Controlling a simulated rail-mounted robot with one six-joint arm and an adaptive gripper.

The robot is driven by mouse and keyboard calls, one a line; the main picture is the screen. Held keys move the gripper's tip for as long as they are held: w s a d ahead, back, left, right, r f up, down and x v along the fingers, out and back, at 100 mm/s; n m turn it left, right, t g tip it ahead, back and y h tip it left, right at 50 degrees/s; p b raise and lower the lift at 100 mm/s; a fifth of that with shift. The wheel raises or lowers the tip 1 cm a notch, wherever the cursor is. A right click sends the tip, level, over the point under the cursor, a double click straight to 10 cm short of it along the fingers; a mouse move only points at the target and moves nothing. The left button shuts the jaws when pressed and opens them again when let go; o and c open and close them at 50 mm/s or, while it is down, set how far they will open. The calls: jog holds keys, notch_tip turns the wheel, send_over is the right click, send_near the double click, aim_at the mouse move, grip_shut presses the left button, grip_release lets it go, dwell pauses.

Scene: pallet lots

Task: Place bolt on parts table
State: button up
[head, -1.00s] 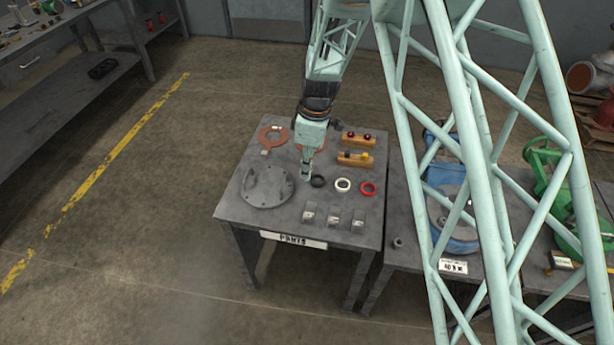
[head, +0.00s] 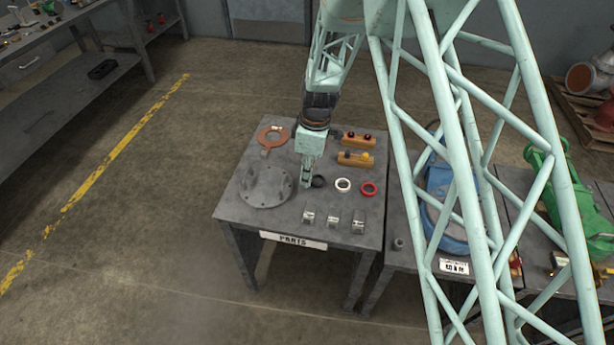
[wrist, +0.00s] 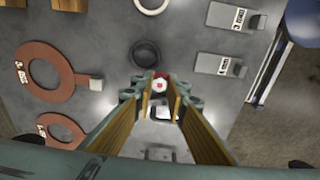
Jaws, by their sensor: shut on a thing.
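The parts table (head: 240,205) is a grey metal table with a PARTS sign on its front edge. My gripper (head: 307,184) is over the middle of its top, pointing down, beside a black ring. In the wrist view my gripper (wrist: 160,95) is shut on a small bolt (wrist: 158,85). Only the bolt's pale end with a red centre shows between the fingertips. The rest is hidden by the fingers, and I cannot tell whether it touches the tabletop. In the head view the bolt is too small to make out.
Close to my gripper are a black ring (head: 319,181), a white ring (head: 343,185), a red ring (head: 369,188) and a grey flange disc (head: 266,186). Labelled metal blocks (head: 333,221) stand at the front. A copper gasket (head: 273,136) and wooden holders (head: 356,159) lie behind.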

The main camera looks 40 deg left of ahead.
jog(key=shift+f, duration=0.2)
jog(key=o, duration=0.9)
jog(key=shift+r, duration=0.2)
jog(key=r, duration=0.4)
jog(key=r+p, duration=0.1)
jog(key=r, duration=0.3)
jog(key=d+r+p, duration=0.1)
jog(key=r, duration=0.3)
jog(key=shift+w, duration=0.25)
